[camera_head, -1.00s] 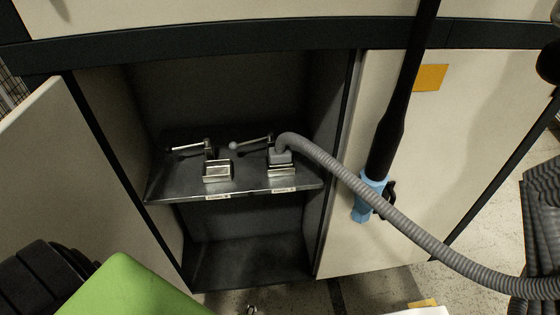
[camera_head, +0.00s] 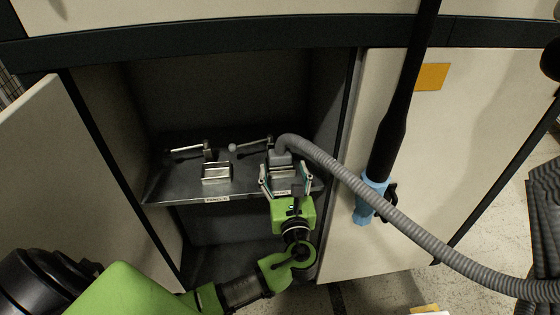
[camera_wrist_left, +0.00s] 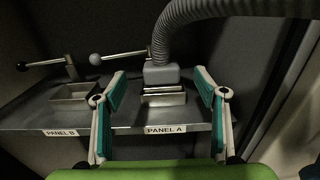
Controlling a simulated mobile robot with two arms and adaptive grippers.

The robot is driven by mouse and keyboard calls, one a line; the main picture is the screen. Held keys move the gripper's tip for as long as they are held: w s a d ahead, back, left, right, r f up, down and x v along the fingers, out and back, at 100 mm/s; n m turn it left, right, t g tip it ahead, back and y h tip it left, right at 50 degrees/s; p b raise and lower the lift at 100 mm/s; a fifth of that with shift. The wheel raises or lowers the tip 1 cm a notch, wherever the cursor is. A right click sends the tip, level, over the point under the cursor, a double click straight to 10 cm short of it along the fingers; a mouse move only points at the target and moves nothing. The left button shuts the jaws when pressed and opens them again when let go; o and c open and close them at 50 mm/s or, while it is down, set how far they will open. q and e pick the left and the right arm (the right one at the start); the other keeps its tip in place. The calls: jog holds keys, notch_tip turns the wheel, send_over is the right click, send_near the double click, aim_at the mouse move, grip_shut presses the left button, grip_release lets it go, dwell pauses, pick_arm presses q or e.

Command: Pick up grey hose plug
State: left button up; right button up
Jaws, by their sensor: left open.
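The grey hose plug (camera_head: 281,157) sits in the metal socket of panel A on the cabinet shelf, with its ribbed hose bending up and off to the right. In the left wrist view the plug (camera_wrist_left: 161,74) is a grey block above the metal socket (camera_wrist_left: 163,97). My left gripper (camera_head: 279,180) is open in front of panel A. Its teal-padded fingers (camera_wrist_left: 160,90) stand apart on either side of the socket and plug, with a gap on each side. How far the fingertips are from the plug in depth is hard to tell. My right gripper is not visible.
The shelf (camera_head: 165,187) also bears an empty panel B socket (camera_head: 216,173) and two lever clamps behind the sockets. The grey hose (camera_head: 400,219) sweeps right. A black pole with a blue end (camera_head: 371,195) stands before the right door. An open door (camera_head: 80,160) flanks the left.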

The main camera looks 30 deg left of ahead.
aim_at(281, 160)
pick_arm(q)
jog(key=x, duration=0.3)
jog(key=shift+w, duration=0.1)
jog(key=shift+w+a+f, duration=0.25)
jog(key=shift+w+a, duration=0.25)
jog(key=shift+w, duration=0.2)
jog(key=shift+w+a+f, duration=0.2)
jog(key=shift+w+a, duration=0.35)
jog(key=shift+w, duration=0.15)
jog(key=shift+w+a+f, duration=0.25)
jog(key=shift+w+a, duration=0.25)
jog(key=shift+w, duration=0.25)
jog(key=c, duration=1.3)
